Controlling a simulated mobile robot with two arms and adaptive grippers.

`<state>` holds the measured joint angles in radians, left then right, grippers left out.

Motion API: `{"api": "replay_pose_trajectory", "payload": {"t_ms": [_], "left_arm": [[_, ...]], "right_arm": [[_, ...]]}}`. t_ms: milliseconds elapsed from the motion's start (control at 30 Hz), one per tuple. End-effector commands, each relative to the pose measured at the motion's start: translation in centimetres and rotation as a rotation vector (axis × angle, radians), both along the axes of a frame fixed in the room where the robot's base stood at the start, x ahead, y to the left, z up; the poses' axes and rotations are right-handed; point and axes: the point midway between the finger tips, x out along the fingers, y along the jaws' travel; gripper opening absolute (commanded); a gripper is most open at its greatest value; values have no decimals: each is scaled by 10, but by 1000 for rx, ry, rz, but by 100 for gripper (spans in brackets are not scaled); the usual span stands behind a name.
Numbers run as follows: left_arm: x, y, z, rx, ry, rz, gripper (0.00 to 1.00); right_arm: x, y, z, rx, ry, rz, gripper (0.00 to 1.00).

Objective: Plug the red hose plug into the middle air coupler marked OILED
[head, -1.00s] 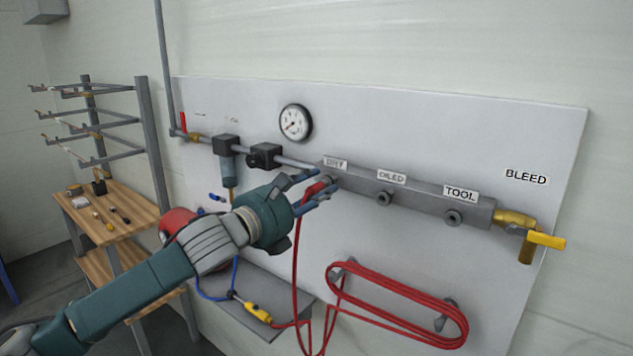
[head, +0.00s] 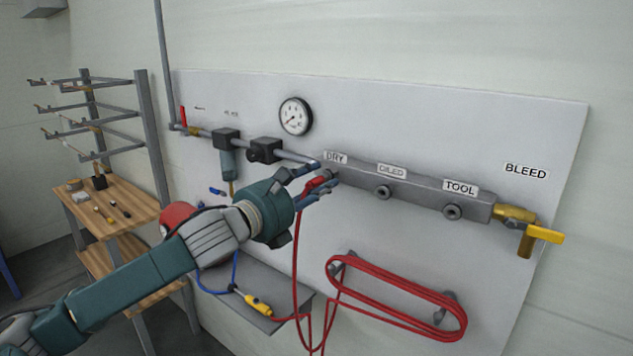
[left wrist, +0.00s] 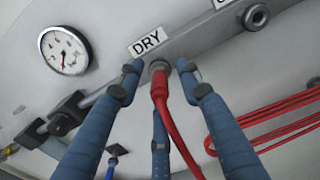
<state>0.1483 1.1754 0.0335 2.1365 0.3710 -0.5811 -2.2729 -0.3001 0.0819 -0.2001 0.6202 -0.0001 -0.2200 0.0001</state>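The red hose plug (head: 316,183) sits at the left coupler under the DRY label, with its red hose hanging down. In the left wrist view the plug (left wrist: 159,88) meets the coupler's round fitting (left wrist: 158,66); how deep it sits I cannot tell. My left gripper (head: 320,178) is open around the plug. In the left wrist view its blue fingers (left wrist: 160,85) stand apart on both sides and below, with gaps beside the plug. The middle coupler marked OILED (head: 383,192) is empty. My right gripper is not in view.
The TOOL coupler (head: 452,212) is empty, with a yellow valve (head: 540,236) right of it. Coiled red hose (head: 400,305) hangs on pegs below. A gauge (head: 295,116) is above the pipe. A grey shelf (head: 235,283) and a wooden bench (head: 110,210) stand left.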

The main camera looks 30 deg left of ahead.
Motion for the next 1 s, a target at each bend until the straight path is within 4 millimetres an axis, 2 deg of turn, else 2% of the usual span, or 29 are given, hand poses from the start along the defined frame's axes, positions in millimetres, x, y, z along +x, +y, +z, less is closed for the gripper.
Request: {"api": "replay_pose_trajectory", "payload": {"t_ms": [433,633,1000], "left_arm": [[0,0,0,-1,1,0,36],[0,0,0,0,0,0,0],[-3,2,-2,0,1,3,0]], "right_arm": [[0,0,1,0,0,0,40],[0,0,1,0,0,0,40],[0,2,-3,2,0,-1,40]]}}
